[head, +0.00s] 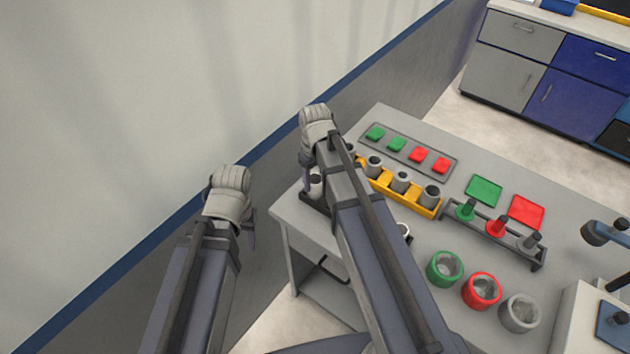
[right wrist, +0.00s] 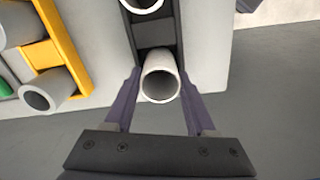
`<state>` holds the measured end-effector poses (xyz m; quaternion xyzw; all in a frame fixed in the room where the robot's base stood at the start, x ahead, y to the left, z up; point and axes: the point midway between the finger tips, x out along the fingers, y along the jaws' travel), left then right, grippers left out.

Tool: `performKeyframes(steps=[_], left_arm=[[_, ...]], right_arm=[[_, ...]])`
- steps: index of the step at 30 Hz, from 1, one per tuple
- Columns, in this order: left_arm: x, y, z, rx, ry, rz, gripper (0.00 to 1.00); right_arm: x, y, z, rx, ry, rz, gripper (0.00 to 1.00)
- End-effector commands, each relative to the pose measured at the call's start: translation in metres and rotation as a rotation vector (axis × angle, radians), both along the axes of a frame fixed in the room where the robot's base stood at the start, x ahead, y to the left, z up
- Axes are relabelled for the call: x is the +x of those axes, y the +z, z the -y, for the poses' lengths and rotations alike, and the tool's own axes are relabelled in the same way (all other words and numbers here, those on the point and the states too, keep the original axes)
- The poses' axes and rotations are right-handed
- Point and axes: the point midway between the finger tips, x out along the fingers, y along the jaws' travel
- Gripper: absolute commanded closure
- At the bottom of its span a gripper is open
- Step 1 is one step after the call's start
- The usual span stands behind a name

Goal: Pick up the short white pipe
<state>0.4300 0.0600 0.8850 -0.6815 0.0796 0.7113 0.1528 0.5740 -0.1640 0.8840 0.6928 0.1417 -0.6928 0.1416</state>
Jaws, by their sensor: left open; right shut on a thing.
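A short white pipe (right wrist: 161,85) stands at the near end of a dark rack (right wrist: 153,37) in the right wrist view. My right gripper (right wrist: 160,88) is shut on it, one purple finger on each side. A second white pipe (right wrist: 142,4) is cut off at the top of the right wrist view. My left gripper (head: 251,236) is open, left of the table and away from the pipes.
On the table (head: 300,222), a yellow rack (head: 383,184) holds several grey pipes. A dark peg rack (head: 490,240) and green (head: 445,268), red (head: 482,290) and grey (head: 520,313) cups stand right of my right arm. A wall (head: 150,100) is at the left.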

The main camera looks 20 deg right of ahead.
Motion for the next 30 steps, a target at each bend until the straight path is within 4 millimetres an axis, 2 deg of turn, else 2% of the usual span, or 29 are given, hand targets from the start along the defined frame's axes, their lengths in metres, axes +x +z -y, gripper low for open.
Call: performKeyframes(steps=[8,18,23,30], left_arm=[[0.000,0.034,0.000,0.000,0.000,0.000,0.50],[0.000,0.086,0.000,0.000,0.000,0.000,0.50],[0.000,0.097,0.000,0.000,0.000,0.000,0.50],[0.000,0.096,0.000,0.000,0.000,0.000,0.50]], right_arm=[[0.000,0.034,0.000,0.000,0.000,0.000,0.98],[0.000,0.086,0.000,0.000,0.000,0.000,0.98],[0.000,0.097,0.000,0.000,0.000,0.000,0.98],[0.000,0.096,0.000,0.000,0.000,0.000,0.98]])
